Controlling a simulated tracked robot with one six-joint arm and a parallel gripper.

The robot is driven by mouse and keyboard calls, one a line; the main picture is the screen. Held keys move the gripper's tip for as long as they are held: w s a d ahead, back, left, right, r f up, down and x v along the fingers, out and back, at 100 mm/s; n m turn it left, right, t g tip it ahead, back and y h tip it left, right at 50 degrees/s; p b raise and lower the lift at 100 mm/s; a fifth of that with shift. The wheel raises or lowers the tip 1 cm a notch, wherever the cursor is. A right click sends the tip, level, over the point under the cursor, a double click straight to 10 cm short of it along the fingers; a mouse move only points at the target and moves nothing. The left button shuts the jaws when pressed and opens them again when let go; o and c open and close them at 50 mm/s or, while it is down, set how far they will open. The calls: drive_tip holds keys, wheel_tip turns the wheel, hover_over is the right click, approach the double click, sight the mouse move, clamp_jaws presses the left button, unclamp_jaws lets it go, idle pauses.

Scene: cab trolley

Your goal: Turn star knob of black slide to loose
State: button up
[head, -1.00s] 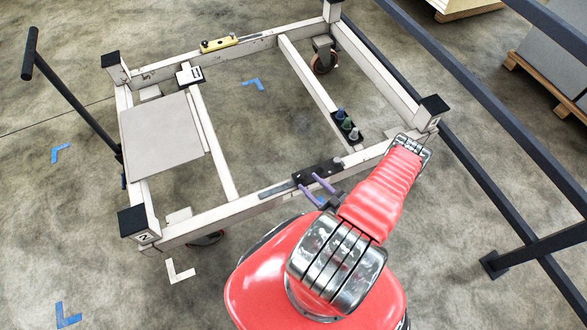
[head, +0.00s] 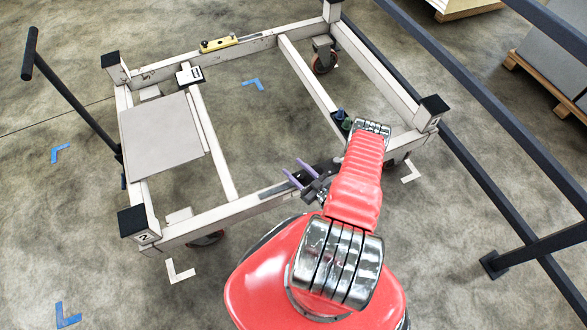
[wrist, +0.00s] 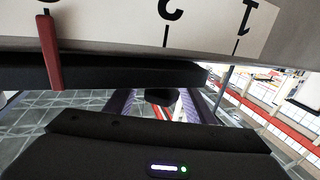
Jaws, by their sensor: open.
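The black slide (wrist: 120,74) crosses the upper wrist view as a dark bar, below a white scale (wrist: 200,22) with upside-down numerals. A red pointer (wrist: 50,50) hangs at the left of the scale. A small dark knob (wrist: 160,96) shows beneath the bar, between the two purple fingers of my gripper (wrist: 161,108); its star shape cannot be made out. The fingers are apart, and I see no contact with the knob. In the head view my open gripper (head: 299,174) is at the trolley's front beam, and my arm hides most of the slide.
The pale trolley frame (head: 222,208) has black corner caps and a grey plate (head: 160,135) at left. A yellow fixture (head: 219,43) sits on the far beam. Dark rails (head: 470,85) run along the right.

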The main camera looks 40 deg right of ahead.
drive_tip(key=shift+w, duration=0.45)
drive_tip(key=shift+c, duration=0.4)
drive_tip(key=c, duration=1)
drive_tip(key=shift+y, duration=0.3)
drive_tip(key=shift+a+n+g+y, duration=0.15)
drive_tip(key=shift+a+n+y, duration=0.1)
drive_tip(key=shift+n+y, duration=0.6)
drive_tip(key=shift+a+n+g+y, duration=0.2)
drive_tip(key=shift+n+y, duration=0.35)
drive_tip(key=shift+y, duration=0.5)
drive_tip(key=shift+s+a+n+g+y, duration=0.2)
drive_tip(key=shift+n+g+y, duration=0.35)
drive_tip(key=shift+n+y, duration=0.45)
drive_tip(key=shift+s+a+n+g+y, duration=0.1)
drive_tip(key=shift+a+n+g+y, duration=0.35)
drive_tip(key=shift+y, duration=0.85)
drive_tip(key=shift+d+n, duration=0.15)
drive_tip(key=shift+n, duration=0.1)
